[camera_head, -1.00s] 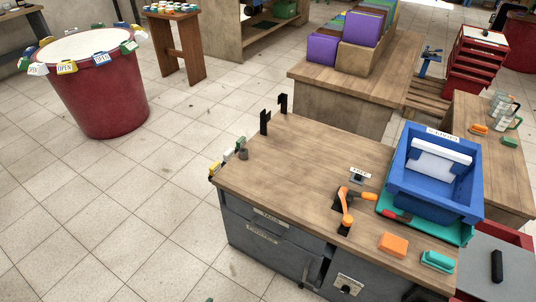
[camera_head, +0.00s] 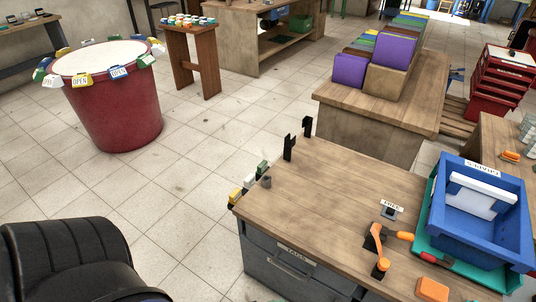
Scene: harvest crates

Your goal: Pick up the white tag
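Small white tags show in two places. One white tag (camera_head: 249,181) is clipped at the left edge of the workbench (camera_head: 335,190), between a yellow tag (camera_head: 235,197) and a green tag (camera_head: 262,168). Another white tag (camera_head: 83,80) hangs on the rim of the red barrel (camera_head: 115,115), among yellow, blue and green tags; some carry print that looks like "OPEN". Neither gripper shows in the view, and nothing is seen touching the tags.
The bench holds black brackets (camera_head: 289,147), an orange-handled tool (camera_head: 376,240) and a blue crate (camera_head: 482,225). Open tiled floor lies between barrel and bench.

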